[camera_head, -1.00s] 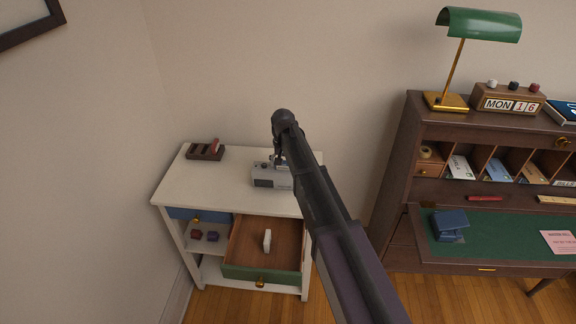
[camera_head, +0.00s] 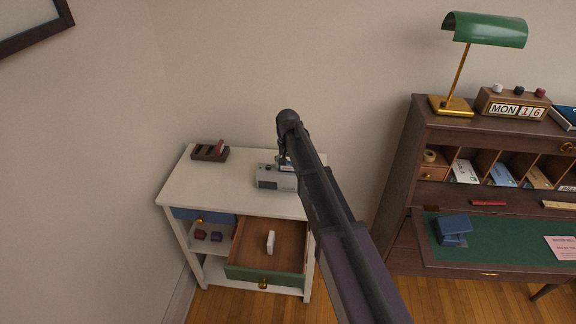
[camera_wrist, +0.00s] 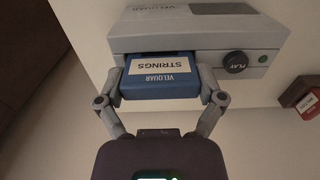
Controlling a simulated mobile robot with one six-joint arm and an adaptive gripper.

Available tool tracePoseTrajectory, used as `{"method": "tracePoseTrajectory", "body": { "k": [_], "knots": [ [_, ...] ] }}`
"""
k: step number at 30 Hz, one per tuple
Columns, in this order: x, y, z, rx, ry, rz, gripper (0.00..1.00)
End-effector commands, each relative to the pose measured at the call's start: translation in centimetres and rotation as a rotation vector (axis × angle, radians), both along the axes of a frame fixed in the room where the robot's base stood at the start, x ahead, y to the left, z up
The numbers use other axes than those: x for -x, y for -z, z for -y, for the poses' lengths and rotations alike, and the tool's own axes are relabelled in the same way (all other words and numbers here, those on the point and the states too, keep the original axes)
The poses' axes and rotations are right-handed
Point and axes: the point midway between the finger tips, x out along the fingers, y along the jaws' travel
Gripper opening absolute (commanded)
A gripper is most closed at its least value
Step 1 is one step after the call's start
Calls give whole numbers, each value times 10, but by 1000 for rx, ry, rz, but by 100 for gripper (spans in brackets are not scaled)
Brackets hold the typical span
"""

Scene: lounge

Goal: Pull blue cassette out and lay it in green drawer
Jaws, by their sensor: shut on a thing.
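The blue cassette (camera_wrist: 160,88), labelled "VELQUAR STRINGS", sticks out of the front slot of the grey player (camera_wrist: 200,40) in the wrist view. Its far end is at or in the slot. My gripper (camera_wrist: 164,92) is shut on it, one finger on each side. In the head view, the player (camera_head: 268,181) stands on the white cabinet (camera_head: 205,186), and my arm hides the cassette and most of my gripper. The green drawer (camera_head: 250,274) is pulled open below, with a white item (camera_head: 270,243) standing inside it.
A dark rack (camera_head: 203,154) holding a red cassette (camera_head: 220,147) stands at the cabinet's back left. Two small dark items (camera_head: 208,236) lie on the shelf left of the drawer. A wooden desk (camera_head: 400,190) with a green lamp (camera_head: 484,29) stands right. The cabinet's front left top is clear.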

Motion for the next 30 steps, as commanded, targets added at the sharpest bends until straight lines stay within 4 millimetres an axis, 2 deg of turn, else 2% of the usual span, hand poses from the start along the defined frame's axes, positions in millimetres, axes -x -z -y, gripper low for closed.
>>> {"method": "tracePoseTrajectory", "body": {
  "k": [30],
  "knots": [
    [0,-19,0,0,0,0,38]
  ]
}}
